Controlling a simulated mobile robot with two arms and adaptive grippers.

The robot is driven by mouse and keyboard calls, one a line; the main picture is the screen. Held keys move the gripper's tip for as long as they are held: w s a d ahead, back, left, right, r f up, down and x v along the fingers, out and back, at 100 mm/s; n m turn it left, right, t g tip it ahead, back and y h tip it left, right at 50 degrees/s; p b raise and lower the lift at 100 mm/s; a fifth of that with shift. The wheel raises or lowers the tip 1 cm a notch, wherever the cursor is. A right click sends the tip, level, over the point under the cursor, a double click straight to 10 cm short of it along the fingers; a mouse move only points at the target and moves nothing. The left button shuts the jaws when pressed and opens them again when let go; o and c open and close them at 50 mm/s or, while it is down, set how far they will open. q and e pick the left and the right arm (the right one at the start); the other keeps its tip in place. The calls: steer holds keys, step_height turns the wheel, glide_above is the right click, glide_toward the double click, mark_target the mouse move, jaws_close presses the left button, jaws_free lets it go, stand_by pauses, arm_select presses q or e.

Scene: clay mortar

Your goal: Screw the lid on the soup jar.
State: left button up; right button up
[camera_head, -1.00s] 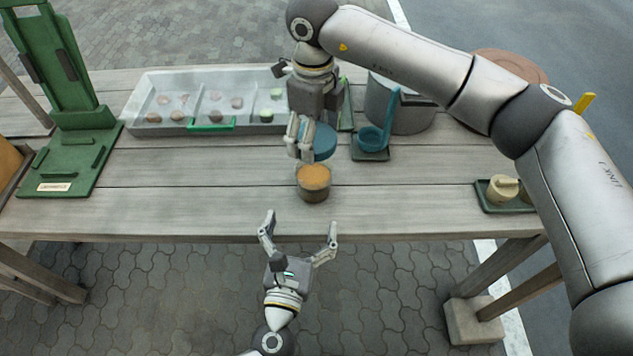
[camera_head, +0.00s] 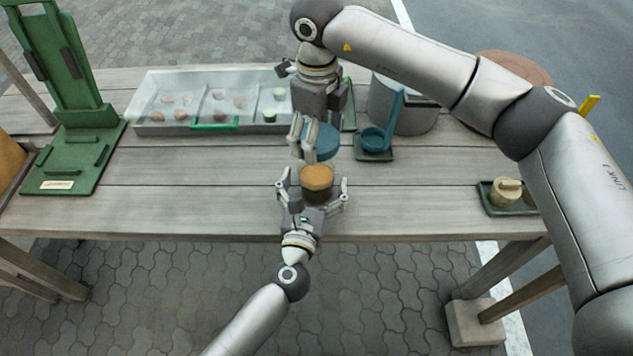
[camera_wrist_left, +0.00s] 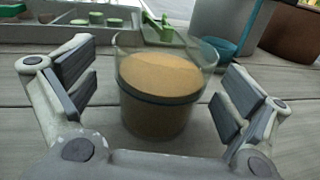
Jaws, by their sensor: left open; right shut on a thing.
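The soup jar (camera_head: 317,180) is a clear jar of orange-brown soup with a dark band, standing upright and open on the table. It also shows in the left wrist view (camera_wrist_left: 160,95). My left gripper (camera_head: 312,187) is open, with its fingers on either side of the jar. In the left wrist view gaps show between the finger pads and the glass. My right gripper (camera_head: 305,138) is shut on the blue round lid (camera_head: 323,141), held above and just behind the jar. The lid's left edge is hidden by the fingers.
A pale tray (camera_head: 158,126) with several small pieces stands behind. A blue ladle-like holder (camera_head: 376,141) and a grey pot (camera_head: 410,117) stand right of the lid. A green stand (camera_head: 72,150) is at left, a small tray (camera_head: 492,203) at right. The table left of the jar is clear.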

arm_select(q)
steer(key=shift+w+d, duration=0.1)
steer(key=shift+w, duration=0.5)
steer(key=shift+c, duration=0.5)
steer(key=c, duration=1.4)
steer(key=shift+c, duration=0.3)
arm_select(e)
steer(key=shift+f, duration=2.45)
